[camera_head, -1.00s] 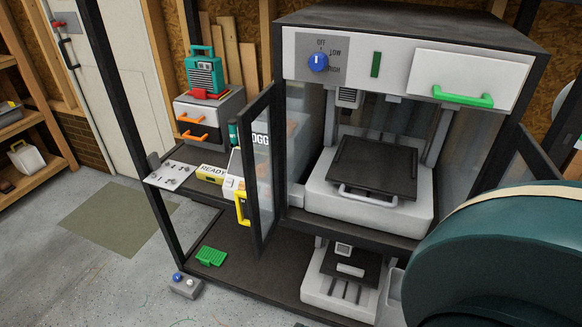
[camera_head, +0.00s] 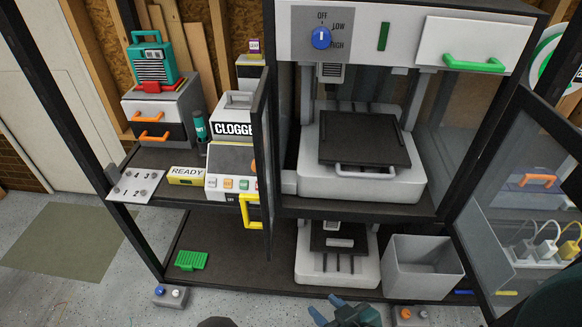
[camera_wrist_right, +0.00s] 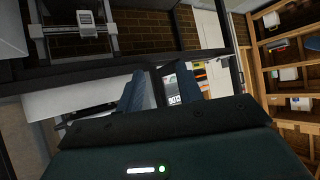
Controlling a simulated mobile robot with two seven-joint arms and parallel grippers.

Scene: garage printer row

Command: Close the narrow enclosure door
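The narrow enclosure door (camera_head: 263,165) is a dark-framed glass panel at the left of the printer opening. It stands open, swung out toward me and seen nearly edge-on. Its yellow handle (camera_head: 251,211) is on the left face, near the lower end. My right gripper (camera_head: 345,314) is at the bottom middle of the head view, below and right of the handle and apart from it. In the right wrist view its two blue fingers (camera_wrist_right: 158,92) stand apart with nothing between them. My left gripper is not in view.
The printer (camera_head: 362,175) stands in the enclosure, with a smaller one (camera_head: 336,262) below. A grey bin (camera_head: 423,268) is at lower right. A wider glass door (camera_head: 520,190) stands open at right. A machine labelled CLOGGED (camera_head: 232,127) sits left of the narrow door, beside a READY block (camera_head: 186,175).

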